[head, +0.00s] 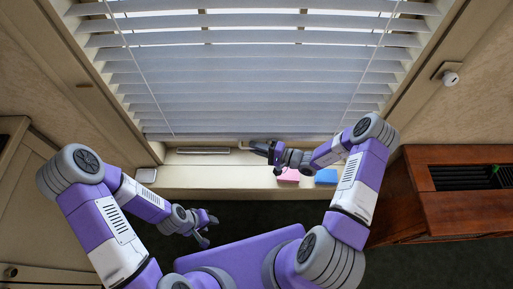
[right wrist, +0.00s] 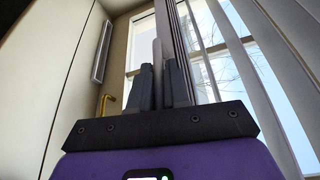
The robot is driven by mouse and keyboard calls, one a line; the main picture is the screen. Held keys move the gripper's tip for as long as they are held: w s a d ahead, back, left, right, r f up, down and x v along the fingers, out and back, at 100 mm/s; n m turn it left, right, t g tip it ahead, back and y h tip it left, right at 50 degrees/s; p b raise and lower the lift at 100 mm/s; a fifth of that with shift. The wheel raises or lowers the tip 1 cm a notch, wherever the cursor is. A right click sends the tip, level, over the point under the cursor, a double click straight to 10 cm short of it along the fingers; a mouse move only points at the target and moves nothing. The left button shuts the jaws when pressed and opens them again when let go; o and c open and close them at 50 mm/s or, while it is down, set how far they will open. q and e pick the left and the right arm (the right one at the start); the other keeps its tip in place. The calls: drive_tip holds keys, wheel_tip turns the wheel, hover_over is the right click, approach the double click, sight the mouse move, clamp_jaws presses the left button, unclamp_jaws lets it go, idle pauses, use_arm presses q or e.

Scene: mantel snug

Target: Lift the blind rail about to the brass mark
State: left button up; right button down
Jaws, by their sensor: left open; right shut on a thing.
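The white slatted blind (head: 250,95) hangs across the window, with its bottom rail (head: 200,137) low, just above the sill. My right gripper (head: 262,150) is shut on the rail near its middle. In the right wrist view its fingers (right wrist: 160,88) stand close together against long bars and slats, and the exact contact is hard to see. A small brass-coloured piece (right wrist: 103,104) shows at the window's side there; I cannot tell if it is the brass mark. My left gripper (head: 208,228) is open and empty, low and away from the blind.
A brown wooden cabinet (head: 450,200) stands at right. A knob (head: 450,78) sits on the right wall.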

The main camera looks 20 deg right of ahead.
wheel_tip(320, 180, up, 19)
drive_tip(key=p, duration=1.1)
wheel_tip(320, 180, up, 14)
drive_tip(key=p, duration=0.7)
hover_over(257, 87)
drive_tip(key=s+a, duration=0.2)
drive_tip(key=s, duration=0.3)
drive_tip(key=shift+w+d+f, duration=0.1)
drive_tip(key=shift+d+f, duration=0.05)
drive_tip(key=shift+d, duration=0.1)
drive_tip(key=c, duration=1.2)
unclamp_jaws()
drive_tip(key=v, duration=0.7)
drive_tip(key=shift+s+d+b, duration=0.2)
drive_tip(key=shift+d+b, duration=0.05)
drive_tip(key=shift+b, duration=0.05)
